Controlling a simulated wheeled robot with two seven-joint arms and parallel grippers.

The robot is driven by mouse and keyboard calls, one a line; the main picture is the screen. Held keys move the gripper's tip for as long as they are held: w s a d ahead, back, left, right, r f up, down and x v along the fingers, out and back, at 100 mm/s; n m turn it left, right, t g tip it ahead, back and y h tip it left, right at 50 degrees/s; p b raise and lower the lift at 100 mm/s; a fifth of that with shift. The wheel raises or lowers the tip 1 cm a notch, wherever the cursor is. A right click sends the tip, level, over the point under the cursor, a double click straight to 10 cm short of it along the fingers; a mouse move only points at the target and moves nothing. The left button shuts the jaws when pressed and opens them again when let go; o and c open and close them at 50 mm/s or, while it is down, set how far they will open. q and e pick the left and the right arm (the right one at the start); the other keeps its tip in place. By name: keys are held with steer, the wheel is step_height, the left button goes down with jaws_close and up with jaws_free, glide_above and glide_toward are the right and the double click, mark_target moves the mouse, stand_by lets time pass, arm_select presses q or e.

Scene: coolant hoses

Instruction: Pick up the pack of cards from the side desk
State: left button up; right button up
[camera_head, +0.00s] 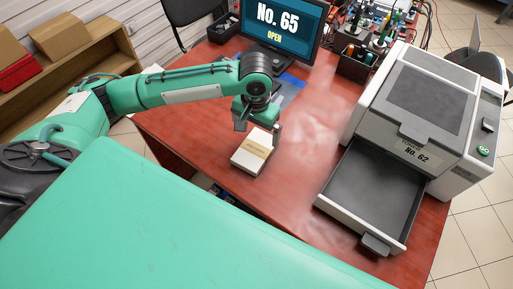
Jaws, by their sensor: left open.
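The pack of cards (247,160) is a white block with a tan band across it. It lies on the reddish wooden desk (300,200), near its front left edge. My left gripper (259,133) points down at the far end of the pack. Its two fingers are apart, one to the left and one to the right, and it looks open and empty. I cannot tell whether the fingers touch the pack. My right gripper is not in view.
A monitor (280,20) reading "No. 65 OPEN" stands behind the gripper. A white machine (425,100) labelled "No. 62" stands at right, its grey drawer (370,190) pulled out. A dark bin (355,62) holds bottles. The desk between pack and drawer is clear.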

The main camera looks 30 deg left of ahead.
mark_target(256, 147)
arm_select(q)
step_height(256, 147, down, 3)
steer(key=shift+w, duration=0.1)
steer(key=shift+f, duration=0.95)
step_height(256, 147, down, 4)
steer(key=shift+w+r, duration=0.1)
steer(key=shift+r, duration=0.1)
steer(key=shift+f, duration=0.2)
steer(key=shift+c, duration=0.9)
steer(key=c, duration=0.7)
steer(key=shift+c, duration=0.9)
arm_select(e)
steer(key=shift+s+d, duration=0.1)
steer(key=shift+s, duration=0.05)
